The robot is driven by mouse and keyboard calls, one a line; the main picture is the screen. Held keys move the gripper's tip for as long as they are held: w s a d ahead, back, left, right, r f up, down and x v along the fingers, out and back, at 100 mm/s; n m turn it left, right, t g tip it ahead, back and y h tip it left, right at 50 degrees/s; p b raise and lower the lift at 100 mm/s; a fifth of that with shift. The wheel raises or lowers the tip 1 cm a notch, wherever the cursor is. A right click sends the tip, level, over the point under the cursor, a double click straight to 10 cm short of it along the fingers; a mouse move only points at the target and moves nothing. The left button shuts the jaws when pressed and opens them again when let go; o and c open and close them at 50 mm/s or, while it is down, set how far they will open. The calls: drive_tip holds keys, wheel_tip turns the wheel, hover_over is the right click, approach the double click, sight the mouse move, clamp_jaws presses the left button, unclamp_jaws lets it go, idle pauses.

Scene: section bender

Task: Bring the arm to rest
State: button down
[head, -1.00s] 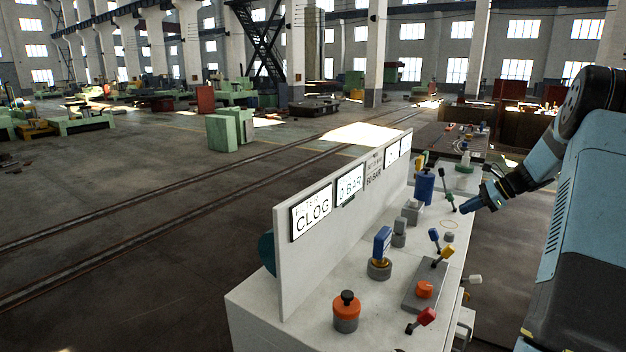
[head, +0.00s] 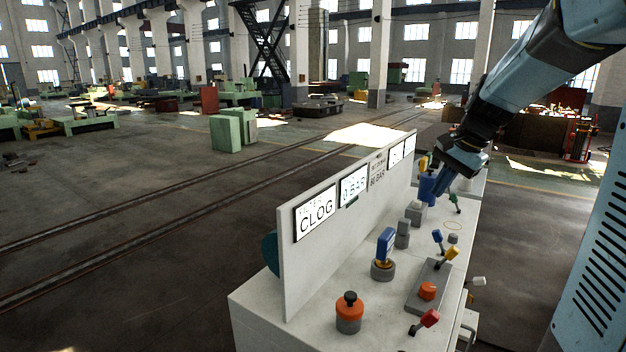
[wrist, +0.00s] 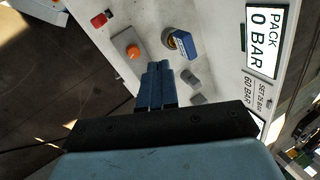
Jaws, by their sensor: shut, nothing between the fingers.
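My gripper (head: 439,190) hangs over the far part of the pale control console (head: 262,312) in the head view, its blue fingers pointing down. In the wrist view the blue fingers (wrist: 157,82) are together, shut and empty. In the head view they overlap the edge of a blue cylinder (head: 425,188); I cannot tell whether they touch it. My arm (head: 520,80) reaches in from the upper right, stretched out and sloping down to the console.
The console carries a blue-handled switch (head: 385,245), an orange knob (head: 349,310), an orange button (head: 427,291), a red lever (head: 429,318) and a yellow lever (head: 452,253). An upright display panel (head: 330,265) runs along its left side. Open floor lies left of it.

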drive_tip(key=s+a+n+t+h, duration=0.1)
drive_tip(key=s+n, duration=0.3)
drive_tip(key=s, duration=0.7)
drive_tip(key=s+a+n+t+h, duration=0.1)
drive_tip(key=s+a+n, duration=0.3)
drive_tip(key=s, duration=0.8)
drive_tip(key=shift+a+n+t+h, duration=0.15)
drive_tip(key=shift+n+t+h, duration=0.25)
drive_tip(key=shift+n+h, duration=0.3)
